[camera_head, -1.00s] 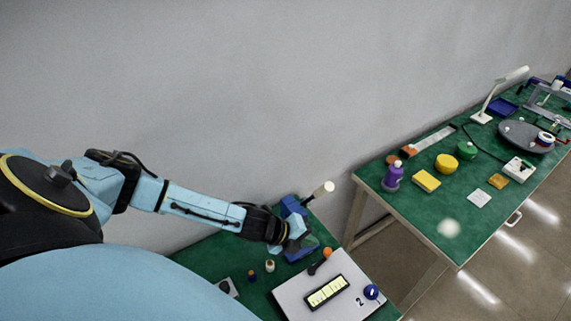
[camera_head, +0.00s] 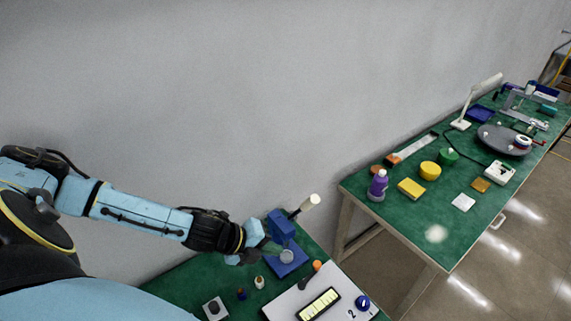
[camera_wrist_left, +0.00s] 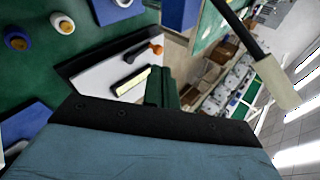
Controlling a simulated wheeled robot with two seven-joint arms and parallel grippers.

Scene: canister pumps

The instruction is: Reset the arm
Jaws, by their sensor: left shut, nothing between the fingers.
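My left arm comes in from the left in the head view. Its gripper (camera_head: 270,248) is shut and empty, just left of the blue press (camera_head: 281,226) with the white-tipped lever (camera_head: 309,202). Whether the gripper touches the press cannot be told. In the left wrist view the closed fingers (camera_wrist_left: 161,88) show as a dark green block in front of the white panel (camera_wrist_left: 105,78). My right gripper is not in view.
On the near green table are a white panel (camera_head: 285,304) with a lit display (camera_head: 319,303), an orange knob (camera_head: 317,265) and small bottles (camera_head: 259,282). A second green table (camera_head: 400,228) at right holds a purple bottle (camera_head: 378,184), yellow blocks and a lamp (camera_head: 468,108). A grey wall stands behind.

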